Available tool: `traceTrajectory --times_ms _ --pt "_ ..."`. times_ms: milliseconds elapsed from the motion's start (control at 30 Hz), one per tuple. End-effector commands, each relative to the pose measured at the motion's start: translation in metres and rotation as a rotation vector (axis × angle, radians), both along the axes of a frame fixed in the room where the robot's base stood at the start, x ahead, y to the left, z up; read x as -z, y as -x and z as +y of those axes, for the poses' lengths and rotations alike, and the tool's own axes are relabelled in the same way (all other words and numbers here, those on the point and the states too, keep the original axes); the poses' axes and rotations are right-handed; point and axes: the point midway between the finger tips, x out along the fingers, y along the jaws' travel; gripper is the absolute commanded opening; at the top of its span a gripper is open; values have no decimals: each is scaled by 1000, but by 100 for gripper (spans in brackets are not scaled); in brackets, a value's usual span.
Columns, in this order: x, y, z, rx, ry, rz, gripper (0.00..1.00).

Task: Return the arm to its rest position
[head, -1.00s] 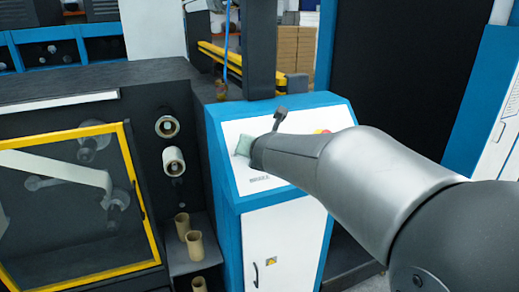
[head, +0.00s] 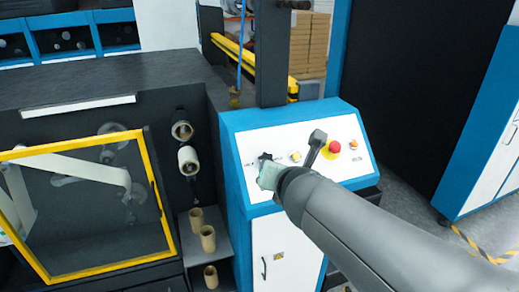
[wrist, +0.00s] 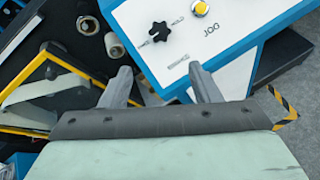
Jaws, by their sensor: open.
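My gripper (wrist: 162,84) is open and empty in the wrist view, its two fingers spread with the white control panel beyond them. In the head view my gripper (head: 266,178) is in front of the sloped control panel (head: 238,150) of the blue and white console. I cannot tell there whether it touches the panel. The panel carries a black star knob (wrist: 160,32), a yellow button (wrist: 201,9) beside the word JOG, and a red button (head: 334,147). My arm reaches in from the lower right and hides part of the console.
Left of the console is a dark machine with a yellow-framed door (head: 160,195). Two pale rolls sit on spindles, one of them here (head: 188,160). Several cardboard cores (head: 208,238) stand on a low shelf. Open floor (head: 410,215) shows at right.

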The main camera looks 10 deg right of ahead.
Motion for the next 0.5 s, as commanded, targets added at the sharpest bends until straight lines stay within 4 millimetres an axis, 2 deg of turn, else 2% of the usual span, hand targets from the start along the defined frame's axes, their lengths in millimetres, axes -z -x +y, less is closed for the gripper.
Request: traceTrajectory --times_ms 300,367,467,500 --pt "5 1 -4 40 -43 11 57" --pt "15 5 -12 126 -136 31 57" --pt "45 20 -31 394 -415 88 57" --pt "61 30 -40 542 -558 115 57"
